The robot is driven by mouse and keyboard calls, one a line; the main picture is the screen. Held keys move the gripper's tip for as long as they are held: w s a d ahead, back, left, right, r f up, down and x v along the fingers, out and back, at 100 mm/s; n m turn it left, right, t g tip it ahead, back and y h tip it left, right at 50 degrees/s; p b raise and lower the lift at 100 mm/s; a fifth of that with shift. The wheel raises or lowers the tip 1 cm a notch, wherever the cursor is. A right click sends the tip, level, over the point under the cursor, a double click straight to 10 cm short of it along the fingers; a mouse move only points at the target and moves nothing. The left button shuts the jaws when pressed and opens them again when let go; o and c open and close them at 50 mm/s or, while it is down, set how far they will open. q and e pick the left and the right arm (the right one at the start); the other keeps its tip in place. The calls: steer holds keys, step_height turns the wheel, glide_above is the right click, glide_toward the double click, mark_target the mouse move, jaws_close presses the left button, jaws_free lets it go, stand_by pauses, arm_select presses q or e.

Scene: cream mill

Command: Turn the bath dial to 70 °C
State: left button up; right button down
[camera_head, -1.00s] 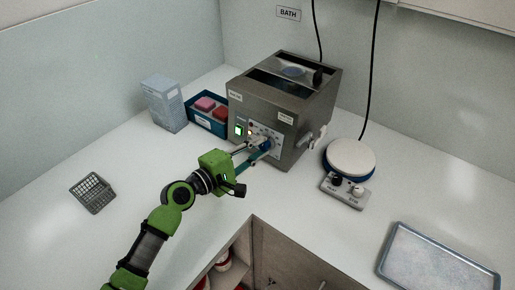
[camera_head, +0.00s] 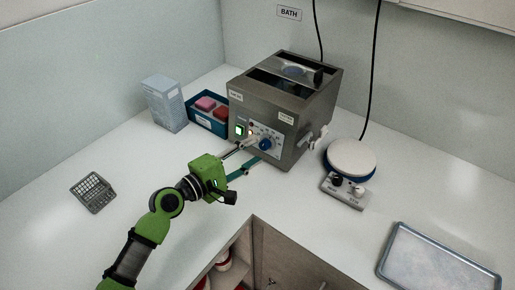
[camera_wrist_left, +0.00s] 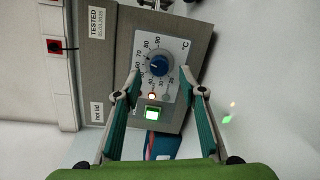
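The bath (camera_head: 262,118) is a grey metal box in the back corner. Its blue dial (camera_head: 266,143) is on the white front panel, and it also shows in the wrist view (camera_wrist_left: 159,63) inside a printed °C scale. A pale mark on the knob seems to face the left side of the scale; I cannot read the exact value. My left gripper (camera_head: 251,154) is open and empty in front of the panel. In the wrist view its fingertips (camera_wrist_left: 160,76) are spread on either side of the dial, apart from it. My right gripper is not in view.
A lit green switch (camera_wrist_left: 153,112) is beside the dial. A blue bin (camera_head: 207,123) with coloured blocks and a carton (camera_head: 163,104) stand left of the bath. A white-topped hotplate (camera_head: 350,160) is at its right. The front counter is mostly clear.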

arm_select(q)
steer(key=v, duration=0.9)
steer(key=shift+s, duration=0.15)
